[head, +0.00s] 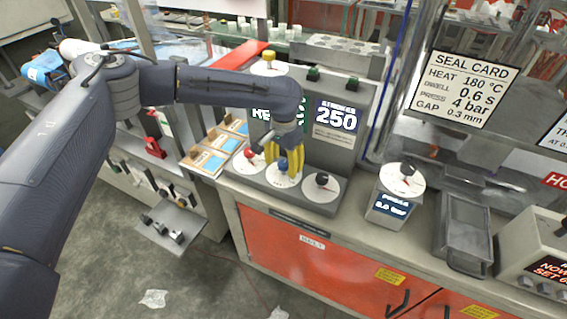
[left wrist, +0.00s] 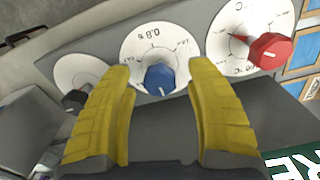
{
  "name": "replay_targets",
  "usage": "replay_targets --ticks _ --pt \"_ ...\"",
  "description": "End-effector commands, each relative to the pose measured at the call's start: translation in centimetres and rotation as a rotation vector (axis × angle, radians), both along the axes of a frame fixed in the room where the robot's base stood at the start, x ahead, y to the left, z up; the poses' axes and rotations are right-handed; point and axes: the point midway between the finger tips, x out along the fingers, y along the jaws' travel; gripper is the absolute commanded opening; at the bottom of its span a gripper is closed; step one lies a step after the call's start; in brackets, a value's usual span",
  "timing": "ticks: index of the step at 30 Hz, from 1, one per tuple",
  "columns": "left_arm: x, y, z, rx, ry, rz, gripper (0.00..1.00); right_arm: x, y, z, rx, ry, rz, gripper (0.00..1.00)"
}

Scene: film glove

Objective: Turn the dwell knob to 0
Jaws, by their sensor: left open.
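The blue knob (head: 283,165) sits on a white round dial (head: 284,180), the middle of three on the grey sealing unit; its print includes an "s" unit. My left gripper (head: 285,155) reaches down over it with yellow fingers. In the left wrist view, the blue knob (left wrist: 160,80) stands between the two open, spread fingertips (left wrist: 161,72), with visible space on both sides. A short white pointer mark shows on the knob; its exact reading is too small to tell. My right gripper is not in view.
A red knob (head: 249,153) on a °C dial and a black knob (head: 322,180) on another dial flank it closely. A display (head: 336,117) reads 250. The seal card (head: 465,88) lists dwell 0.6 s. A separate dial box (head: 401,180) stands to the right.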

Motion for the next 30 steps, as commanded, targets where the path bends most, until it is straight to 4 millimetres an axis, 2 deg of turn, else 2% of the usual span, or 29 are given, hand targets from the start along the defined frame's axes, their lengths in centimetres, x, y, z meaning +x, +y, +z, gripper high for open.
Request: replay_targets --ticks 6,10,24,30 --pt "0.0 0.0 0.2 -0.001 -0.001 0.0 0.55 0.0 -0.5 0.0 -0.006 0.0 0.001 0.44" --pt "0.1 0.0 1.2 0.0 -0.002 -0.001 0.55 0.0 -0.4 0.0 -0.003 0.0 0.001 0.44" --pt "0.0 0.0 9.0 -0.001 -0.003 0.0 0.55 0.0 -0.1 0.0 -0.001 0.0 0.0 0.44" --pt "0.1 0.0 11.1 0.0 -0.001 0.0 0.55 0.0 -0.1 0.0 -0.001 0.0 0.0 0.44"
